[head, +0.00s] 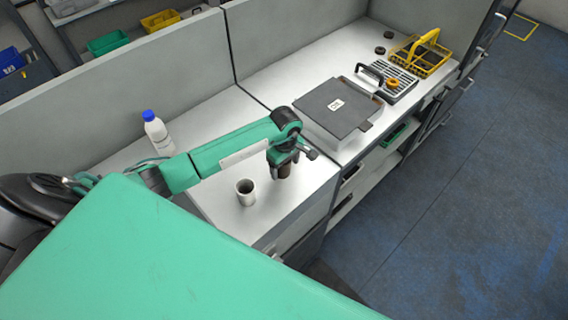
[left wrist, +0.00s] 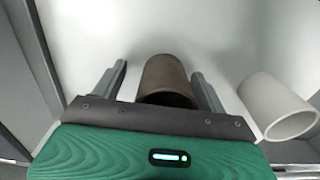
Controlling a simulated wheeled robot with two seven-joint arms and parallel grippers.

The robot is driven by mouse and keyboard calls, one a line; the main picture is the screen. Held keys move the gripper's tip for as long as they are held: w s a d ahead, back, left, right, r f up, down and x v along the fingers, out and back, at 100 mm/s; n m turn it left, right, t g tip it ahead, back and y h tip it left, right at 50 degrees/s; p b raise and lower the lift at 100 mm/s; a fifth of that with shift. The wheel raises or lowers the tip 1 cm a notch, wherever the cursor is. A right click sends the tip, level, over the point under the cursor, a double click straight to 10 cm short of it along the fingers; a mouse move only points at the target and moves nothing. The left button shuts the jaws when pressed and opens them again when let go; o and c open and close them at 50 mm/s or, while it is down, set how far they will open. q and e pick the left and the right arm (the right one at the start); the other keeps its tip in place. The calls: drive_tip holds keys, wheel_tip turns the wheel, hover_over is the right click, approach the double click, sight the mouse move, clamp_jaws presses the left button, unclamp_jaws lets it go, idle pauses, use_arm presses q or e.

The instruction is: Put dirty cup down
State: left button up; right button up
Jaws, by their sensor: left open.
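A brown cup (left wrist: 166,78) stands on the white counter (left wrist: 100,25), seen from above in the left wrist view. It looks like the dirty cup. My left gripper (left wrist: 160,70) is open, with one finger on each side of this cup and a gap visible at both sides. In the head view the same brown cup (head: 284,171) shows just below my left gripper (head: 283,161), partly hidden by it. A white cup (head: 245,190) stands to its left; it also shows at the right in the left wrist view (left wrist: 275,105). My right gripper is not in view.
A white bottle (head: 157,132) with a blue cap stands by the back panel. A grey machine with a flat dark top (head: 335,105), a rack (head: 390,82) and a yellow basket (head: 425,55) stand farther along. The counter's front edge is close to the brown cup.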

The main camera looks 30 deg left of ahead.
use_arm(q)
drive_tip(key=shift+r+p, duration=0.3)
drive_tip(key=shift+r, duration=0.1)
wheel_tip(320, 180, up, 3)
drive_tip(key=shift+w+f+b, duration=0.1)
drive_tip(key=shift+b, duration=1.15)
wheel_tip(320, 180, up, 9)
drive_tip(key=b, duration=0.3)
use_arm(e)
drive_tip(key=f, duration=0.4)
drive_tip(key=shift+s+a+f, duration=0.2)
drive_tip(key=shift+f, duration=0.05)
use_arm(q)
drive_tip(key=shift+f, duration=0.1)
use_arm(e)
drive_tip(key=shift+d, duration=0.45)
